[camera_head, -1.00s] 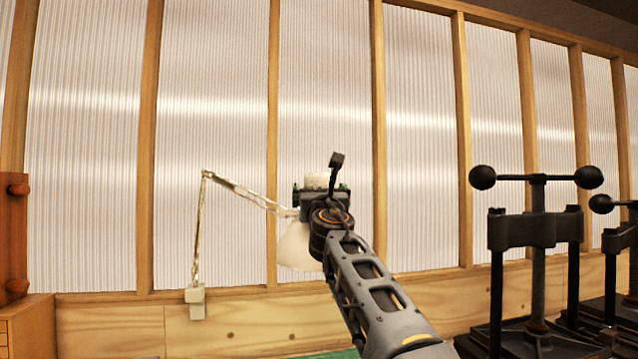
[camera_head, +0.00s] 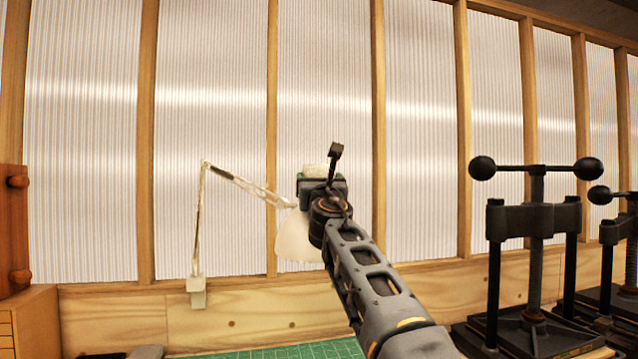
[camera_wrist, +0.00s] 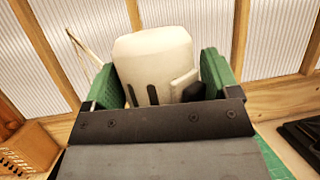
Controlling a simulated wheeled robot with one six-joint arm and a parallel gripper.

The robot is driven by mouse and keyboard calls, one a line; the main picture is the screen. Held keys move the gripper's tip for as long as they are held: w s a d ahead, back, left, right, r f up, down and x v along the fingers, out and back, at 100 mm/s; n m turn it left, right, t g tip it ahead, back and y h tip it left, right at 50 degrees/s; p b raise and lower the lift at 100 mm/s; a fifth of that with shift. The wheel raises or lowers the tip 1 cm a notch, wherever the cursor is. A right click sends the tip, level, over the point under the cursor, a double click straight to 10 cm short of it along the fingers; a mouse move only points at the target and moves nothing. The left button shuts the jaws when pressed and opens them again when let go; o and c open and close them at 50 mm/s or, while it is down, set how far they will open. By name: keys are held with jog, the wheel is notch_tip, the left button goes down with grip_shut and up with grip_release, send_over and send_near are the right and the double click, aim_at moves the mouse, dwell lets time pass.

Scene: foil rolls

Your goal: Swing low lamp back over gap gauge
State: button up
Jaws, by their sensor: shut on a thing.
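The lamp has a thin brass-coloured jointed arm (camera_head: 240,184) rising from a small pale base block (camera_head: 196,291) on the wooden rail. Its cream shade (camera_head: 297,240) hangs at the arm's right end, partly hidden behind my arm. My gripper (camera_head: 318,188) is at the lamp head, seen from behind. In the wrist view, the green fingers of my gripper (camera_wrist: 160,88) stand either side of the cream lamp head (camera_wrist: 153,55), shut on it. I cannot make out the gap gauge in these frames.
Black screw presses (camera_head: 537,225) stand at the right. A green mat (camera_head: 300,351) shows at the bottom, with a dark item (camera_head: 146,352) left of it. A wooden cabinet (camera_head: 28,320) is at the left. A ribbed panel wall with wooden posts (camera_head: 147,150) stands behind.

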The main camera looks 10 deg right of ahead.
jog(key=shift+c, duration=0.6)
jog(key=s+a+h, duration=0.1)
jog(key=a, duration=0.1)
jog(key=s+a+m+h, duration=0.1)
jog(key=s+a, duration=0.1)
jog(key=a, duration=0.1)
jog(key=s+a+h, duration=0.1)
jog(key=a, duration=0.1)
jog(key=shift+s+a+f+m+g+b, duration=0.1)
jog(key=shift+s+a+m+g+b, duration=0.2)
jog(key=shift+g+b, duration=0.1)
jog(key=shift+c, duration=0.2)
jog(key=o, duration=1.2)
jog(key=shift+d, duration=0.15)
jog(key=shift+c, duration=0.2)
jog(key=b+v, duration=0.6)
jog(key=v, duration=0.7)
jog(key=shift+s+f, duration=0.25)
jog(key=shift+s, duration=0.05)
